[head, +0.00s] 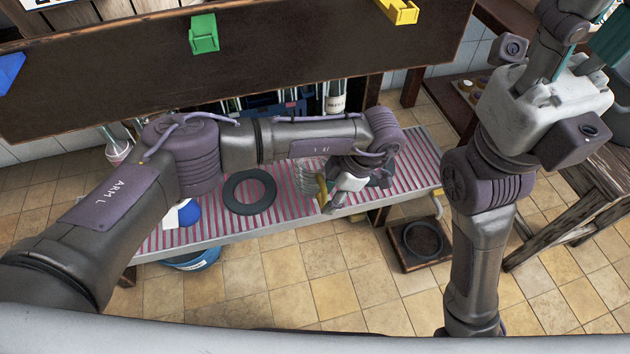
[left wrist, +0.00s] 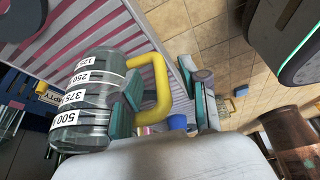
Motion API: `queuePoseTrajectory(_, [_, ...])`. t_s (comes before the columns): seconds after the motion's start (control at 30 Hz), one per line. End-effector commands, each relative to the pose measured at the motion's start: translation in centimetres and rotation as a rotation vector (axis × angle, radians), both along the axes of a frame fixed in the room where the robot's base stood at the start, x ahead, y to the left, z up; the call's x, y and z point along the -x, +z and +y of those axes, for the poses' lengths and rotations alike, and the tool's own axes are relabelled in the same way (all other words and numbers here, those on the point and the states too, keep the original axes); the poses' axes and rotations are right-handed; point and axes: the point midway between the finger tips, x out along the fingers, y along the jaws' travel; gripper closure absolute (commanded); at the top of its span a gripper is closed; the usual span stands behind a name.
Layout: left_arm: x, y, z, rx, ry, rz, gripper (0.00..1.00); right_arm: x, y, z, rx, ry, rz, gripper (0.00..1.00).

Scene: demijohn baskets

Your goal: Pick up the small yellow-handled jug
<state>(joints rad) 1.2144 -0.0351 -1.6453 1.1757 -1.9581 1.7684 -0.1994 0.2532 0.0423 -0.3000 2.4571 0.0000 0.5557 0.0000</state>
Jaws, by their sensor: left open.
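The small jug (left wrist: 85,98) is clear, with white measuring bands and a yellow handle (left wrist: 153,90). It is on the striped bench in the head view (head: 306,178), partly hidden by my left gripper. My left gripper (left wrist: 163,82) is open, with one teal finger on each side of the handle in the left wrist view. The finger between handle and body looks close to the jug; I cannot tell if it touches. In the head view my left gripper (head: 335,197) is at the handle. My right arm is at the right; its fingertips are not clear.
The red-and-white slatted bench (head: 405,165) also bears a black ring (head: 249,192) and a blue object (head: 190,213). A dark overhead board (head: 290,45) carries coloured clips. Bottles stand behind the bench. A blue tub (head: 193,260) and a dark tray (head: 421,262) are below.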

Motion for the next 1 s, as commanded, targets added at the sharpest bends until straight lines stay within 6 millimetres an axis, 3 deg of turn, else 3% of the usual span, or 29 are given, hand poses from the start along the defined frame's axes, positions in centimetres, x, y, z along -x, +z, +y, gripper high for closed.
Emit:
queuePoseTrajectory(0.1, [0.05,-1.54,0.55,0.001,0.001,0.000,0.55,0.47,0.08,0.04,0.002,-0.001,-0.026,0.60])
queuePoseTrajectory(0.37, [0.05,-1.62,0.69,0.001,0.001,-0.001,0.55,0.55,0.43,0.08,0.002,-0.002,-0.030,0.60])
queuePoseTrajectory(0.4, [0.05,-1.62,0.69,0.001,0.001,-0.001,0.57,0.55,0.42,0.08,0.003,-0.002,-0.029,0.60])
queuePoseTrajectory(0.67, [0.05,-1.62,0.69,0.001,0.001,-0.001,1.00,0.54,0.40,0.08,0.003,-0.002,-0.029,0.60])
queuePoseTrajectory(1.0, [0.02,-1.56,0.68,0.001,0.001,-0.003,1.00,0.53,0.40,0.09,0.003,-0.001,-0.029,0.60])
